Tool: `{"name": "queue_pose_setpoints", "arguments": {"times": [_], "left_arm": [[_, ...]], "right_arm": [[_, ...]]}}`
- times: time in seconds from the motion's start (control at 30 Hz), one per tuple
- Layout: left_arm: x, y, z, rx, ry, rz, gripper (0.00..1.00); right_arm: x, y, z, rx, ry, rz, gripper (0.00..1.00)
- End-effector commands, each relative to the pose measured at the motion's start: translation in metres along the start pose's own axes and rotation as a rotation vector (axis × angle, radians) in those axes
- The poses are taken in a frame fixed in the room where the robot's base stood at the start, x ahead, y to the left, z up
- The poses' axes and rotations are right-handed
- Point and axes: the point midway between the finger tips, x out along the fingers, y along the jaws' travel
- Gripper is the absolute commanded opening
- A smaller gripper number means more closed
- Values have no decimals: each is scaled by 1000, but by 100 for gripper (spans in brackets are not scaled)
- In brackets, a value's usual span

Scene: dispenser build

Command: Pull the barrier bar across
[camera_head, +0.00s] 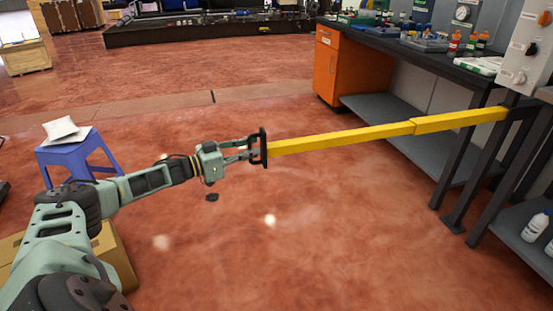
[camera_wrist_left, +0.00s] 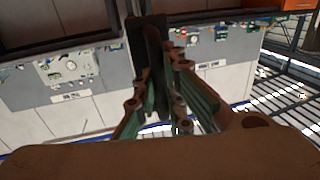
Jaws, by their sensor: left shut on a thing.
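The yellow barrier bar (camera_head: 345,138) stretches across the middle of the head view, with a thicker section (camera_head: 460,120) toward the dark post at the right. A black handle (camera_head: 263,148) is fixed at its left end. My left gripper (camera_head: 250,150) is shut on this handle, with the arm reaching in from the left. In the left wrist view my left gripper's fingers (camera_wrist_left: 165,110) close around the dark handle (camera_wrist_left: 150,60); the yellow bar cannot be made out there. My right gripper is not in view.
A blue stool (camera_head: 75,155) with a white packet on it stands at the left. A cardboard box (camera_head: 112,255) is beside my arm. An orange cabinet (camera_head: 327,68) and workbench stand at the right. The red floor below the bar is clear.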

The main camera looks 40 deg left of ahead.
Motion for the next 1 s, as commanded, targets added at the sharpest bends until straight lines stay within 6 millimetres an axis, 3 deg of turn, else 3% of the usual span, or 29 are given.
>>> {"name": "queue_pose_setpoints", "arguments": {"times": [0.3,0.5,0.7,1.0], "left_arm": [[-95,-22,2,-1,-8,6,0],[-141,-31,2,-2,-4,6,0],[-167,-36,1,-1,0,6,0],[-177,-38,1,-1,2,7,0]], "right_arm": [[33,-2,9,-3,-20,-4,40],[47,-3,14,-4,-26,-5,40],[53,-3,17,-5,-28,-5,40],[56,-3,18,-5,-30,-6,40]]}}
